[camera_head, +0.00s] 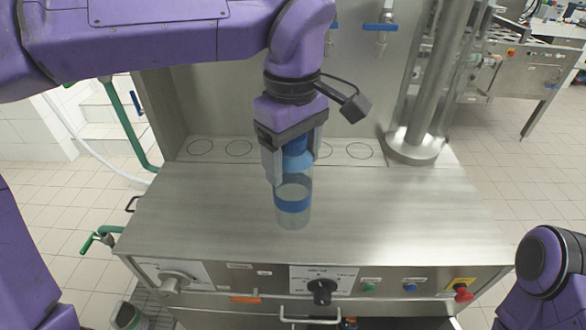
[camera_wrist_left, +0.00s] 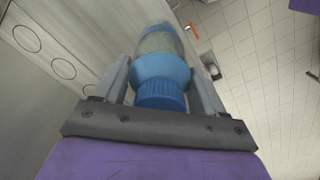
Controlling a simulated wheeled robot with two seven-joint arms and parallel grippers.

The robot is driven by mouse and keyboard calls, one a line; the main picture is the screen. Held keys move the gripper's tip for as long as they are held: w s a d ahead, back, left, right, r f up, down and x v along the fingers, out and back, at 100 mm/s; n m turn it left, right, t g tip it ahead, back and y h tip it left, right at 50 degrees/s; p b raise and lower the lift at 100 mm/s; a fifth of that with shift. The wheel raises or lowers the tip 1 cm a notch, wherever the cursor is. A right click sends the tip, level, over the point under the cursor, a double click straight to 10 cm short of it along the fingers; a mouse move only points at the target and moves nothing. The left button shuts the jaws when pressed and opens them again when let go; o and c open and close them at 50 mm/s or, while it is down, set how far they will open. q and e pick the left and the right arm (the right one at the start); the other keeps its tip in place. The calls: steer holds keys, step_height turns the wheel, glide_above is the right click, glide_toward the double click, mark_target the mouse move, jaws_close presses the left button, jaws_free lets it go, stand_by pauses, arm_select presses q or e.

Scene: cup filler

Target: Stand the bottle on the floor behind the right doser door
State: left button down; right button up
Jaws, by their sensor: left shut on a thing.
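My left gripper (camera_head: 287,163) is shut on the blue-capped top of a clear bottle with a blue band (camera_head: 293,206). The bottle hangs upright over the steel worktop; I cannot tell whether its base touches the top. In the left wrist view the bottle's blue cap (camera_wrist_left: 162,92) sits between the two fingers (camera_wrist_left: 160,85). The front panel below the worktop has a silver handle (camera_head: 310,320); a dark bottle top (camera_head: 348,322) shows beside it. Which door is the right doser door, and the floor behind it, I cannot make out. My right gripper is out of view.
The steel worktop (camera_head: 400,215) is mostly bare, with marked circles (camera_head: 238,148) along its back. A steel column (camera_head: 425,100) stands at the back right. Knobs (camera_head: 321,290) and a red button (camera_head: 462,294) stick out of the front panel. Blue taps (camera_head: 380,27) hang above.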

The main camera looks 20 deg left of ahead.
arm_select(q)
steer(key=shift+w+a+f+p, duration=0.1)
steer(key=shift+w+a+p, duration=0.1)
steer(key=shift+w+a, duration=0.25)
steer(key=shift+w+a+f+p, duration=0.1)
steer(key=shift+w+a+p, duration=0.15)
steer(key=shift+w, duration=0.3)
steer(key=w+a+f+p, duration=0.1)
steer(key=w+a+f, duration=0.1)
steer(key=w+f, duration=0.5)
step_height(320, 180, down, 4)
steer(key=shift+r, duration=0.2)
steer(key=shift+c, duration=1.5)
jaws_free()
steer(key=shift+s, duration=0.15)
steer(key=shift+o, duration=1.1)
steer(key=shift+s, duration=0.15)
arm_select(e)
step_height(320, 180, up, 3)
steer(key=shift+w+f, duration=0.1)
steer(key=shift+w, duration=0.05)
